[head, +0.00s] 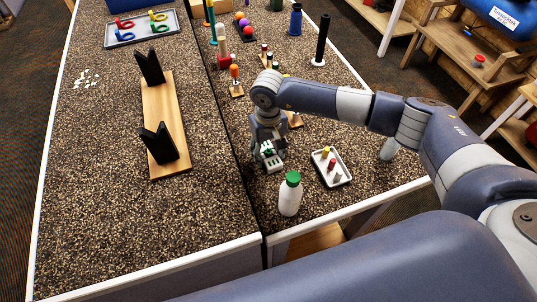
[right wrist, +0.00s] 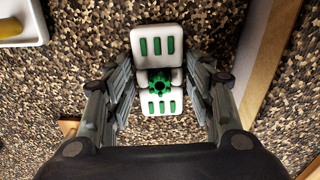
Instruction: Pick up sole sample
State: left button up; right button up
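The sole sample is most likely the white piece with green slots and a green star-shaped knob at its narrow middle. It lies on the speckled counter in the head view (head: 272,161) and fills the centre of the right wrist view (right wrist: 158,45). My right gripper (head: 267,146) is above it, pointing down. In the right wrist view the fingers (right wrist: 159,75) stand apart on either side of its middle, with visible gaps, so the gripper is open and empty. My left gripper is not in view.
A white bottle with a green cap (head: 290,197) stands just in front of the sample. A small white tray (head: 341,178) with coloured pegs is to its right. A wooden stand with black V-shaped cradles (head: 166,115) is on the left counter. The left counter's front is clear.

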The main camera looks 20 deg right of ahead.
jog(key=c, duration=0.5)
